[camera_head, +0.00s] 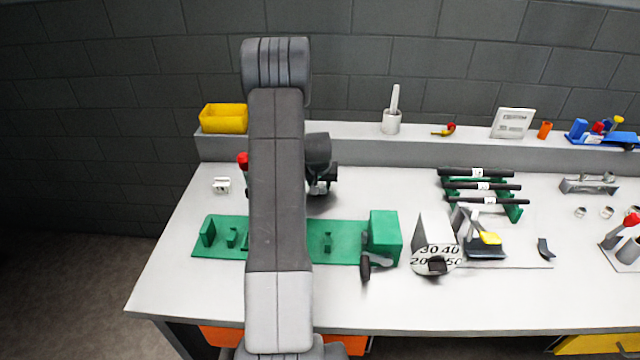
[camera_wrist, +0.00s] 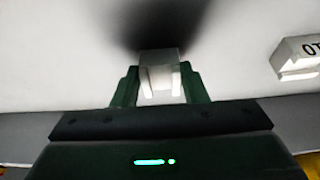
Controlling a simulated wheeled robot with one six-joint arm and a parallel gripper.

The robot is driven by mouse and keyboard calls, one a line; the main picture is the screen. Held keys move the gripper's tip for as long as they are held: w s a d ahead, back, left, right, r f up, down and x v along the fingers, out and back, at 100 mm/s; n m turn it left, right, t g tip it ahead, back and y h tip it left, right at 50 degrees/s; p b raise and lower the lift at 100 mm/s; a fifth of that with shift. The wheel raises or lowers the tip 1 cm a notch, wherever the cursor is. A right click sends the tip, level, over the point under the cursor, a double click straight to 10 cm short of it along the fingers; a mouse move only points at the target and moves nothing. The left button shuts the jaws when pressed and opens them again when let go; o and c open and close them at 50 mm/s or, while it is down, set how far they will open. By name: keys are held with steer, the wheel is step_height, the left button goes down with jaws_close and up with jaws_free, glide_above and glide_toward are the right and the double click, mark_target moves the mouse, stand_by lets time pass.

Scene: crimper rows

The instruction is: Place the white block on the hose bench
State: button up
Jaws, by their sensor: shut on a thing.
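In the wrist view my gripper (camera_wrist: 160,82) has its green fingers shut on a white block (camera_wrist: 159,58), one finger on each side. A dark shadow falls on the pale surface just beyond the block; I cannot tell whether block and surface touch. In the head view my arm crosses the left part of the white-topped bench (camera_head: 190,292), and my gripper (camera_head: 320,182) shows only partly beside the arm, above the bench. The held block cannot be made out there.
Another small white block (camera_head: 221,186) lies at the bench's left; a lettered white block (camera_wrist: 297,58) shows in the wrist view. A green fixture (camera_head: 340,242), black hoses on a rack (camera_head: 480,186) and a dial (camera_head: 436,260) occupy the bench. The front-left top is clear.

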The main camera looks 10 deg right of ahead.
steer(key=shift+f, duration=0.25)
steer(key=shift+f, duration=0.1)
steer(key=shift+f+b, duration=0.15)
steer(key=shift+b, duration=0.15)
steer(key=o, duration=1)
steer(key=shift+r+p, duration=0.35)
steer(key=shift+p, duration=0.05)
steer(key=b+v, duration=0.1)
steer(key=v, duration=1)
steer(key=shift+s+r+b, duration=0.25)
steer(key=shift+r+b, duration=0.1)
steer(key=shift+b, duration=0.05)
